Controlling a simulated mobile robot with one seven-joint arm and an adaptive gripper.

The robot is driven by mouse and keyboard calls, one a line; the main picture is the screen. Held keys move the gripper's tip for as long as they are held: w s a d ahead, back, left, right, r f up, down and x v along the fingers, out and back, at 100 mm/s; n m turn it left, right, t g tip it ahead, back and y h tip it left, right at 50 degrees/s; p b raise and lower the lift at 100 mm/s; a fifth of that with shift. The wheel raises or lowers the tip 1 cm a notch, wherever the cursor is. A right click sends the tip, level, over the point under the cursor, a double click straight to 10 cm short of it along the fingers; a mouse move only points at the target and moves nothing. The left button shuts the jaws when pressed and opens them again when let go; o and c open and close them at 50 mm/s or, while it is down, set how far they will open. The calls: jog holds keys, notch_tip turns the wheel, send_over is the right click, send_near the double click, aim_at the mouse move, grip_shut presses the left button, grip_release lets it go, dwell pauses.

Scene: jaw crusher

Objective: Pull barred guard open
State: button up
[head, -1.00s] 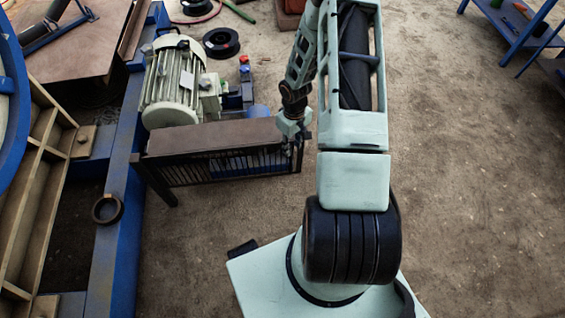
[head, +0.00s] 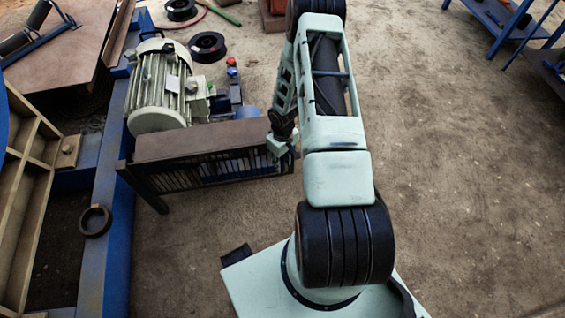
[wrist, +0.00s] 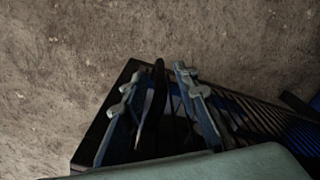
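The barred guard (head: 217,168) stands in front of the pale motor in the head view, a dark panel of upright bars below a brown top plate (head: 190,142). Its left end is close to the blue frame. My gripper (head: 281,148) is at its right end, partly hidden there by my arm. In the wrist view, the guard's bars (wrist: 262,118) run off to the right. My gripper (wrist: 154,82) has its two fingers spread, with a dark upright handle-like bar (wrist: 158,78) between them. Gaps show on both sides of this bar.
The motor (head: 160,92) stands directly behind the guard. The blue frame (head: 110,215) runs along the left, with a loose ring (head: 95,220) on it. Bare ground (head: 450,180) lies open to the right. A blue bench (head: 500,25) stands at the far right.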

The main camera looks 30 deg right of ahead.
jog(key=c, duration=0.7)
grip_shut()
jog(key=shift+a, duration=0.15)
